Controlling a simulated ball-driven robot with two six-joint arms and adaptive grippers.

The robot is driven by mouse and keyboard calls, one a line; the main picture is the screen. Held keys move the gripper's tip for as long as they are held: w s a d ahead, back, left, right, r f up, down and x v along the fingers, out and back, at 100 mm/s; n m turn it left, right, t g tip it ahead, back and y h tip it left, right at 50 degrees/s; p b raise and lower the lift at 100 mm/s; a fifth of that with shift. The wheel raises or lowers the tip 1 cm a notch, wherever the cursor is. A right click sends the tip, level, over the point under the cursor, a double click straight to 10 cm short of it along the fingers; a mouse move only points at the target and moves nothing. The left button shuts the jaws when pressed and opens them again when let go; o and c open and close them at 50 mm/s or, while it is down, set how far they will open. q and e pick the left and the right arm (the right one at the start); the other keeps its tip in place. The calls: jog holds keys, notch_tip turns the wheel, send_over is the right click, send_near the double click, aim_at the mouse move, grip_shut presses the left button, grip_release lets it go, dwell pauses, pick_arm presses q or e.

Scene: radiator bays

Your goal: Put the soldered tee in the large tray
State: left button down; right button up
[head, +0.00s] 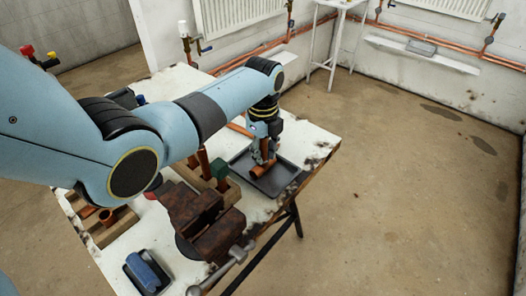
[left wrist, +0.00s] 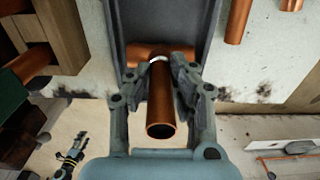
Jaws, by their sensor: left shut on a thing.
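The soldered tee (head: 263,171) is a copper pipe piece with a silvery ring at its joint. It also shows in the left wrist view (left wrist: 160,110), its open branch end facing the camera. My left gripper (head: 264,158) points down and is shut on the tee's branch, one finger on each side (left wrist: 159,84). The large tray (head: 284,183) is dark grey and shallow, on the white bench. The tee is inside the tray's outline, low over its floor; I cannot tell whether it touches. The tray's wall (left wrist: 208,30) shows beside the tee. My right gripper is not in view.
A rusty vise (head: 205,215) stands at the bench's front edge. A wooden rack (head: 108,232) with copper pieces is at the left. A small dark tray (head: 133,283) holds a blue thing (head: 147,268). A green block (head: 221,168) is left of the large tray.

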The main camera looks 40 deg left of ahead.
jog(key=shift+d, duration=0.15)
pick_arm(q)
jog(key=c, duration=1.2)
grip_release()
jog(key=shift+f, duration=0.1)
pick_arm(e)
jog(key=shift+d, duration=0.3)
pick_arm(q)
notch_tip(320, 180, up, 11)
jog(key=shift+r+p, duration=0.15)
jog(key=shift+p, duration=0.25)
jog(key=shift+r, duration=0.5)
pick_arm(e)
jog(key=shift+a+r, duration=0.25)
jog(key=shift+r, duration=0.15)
pick_arm(q)
jog(key=shift+s, duration=0.1)
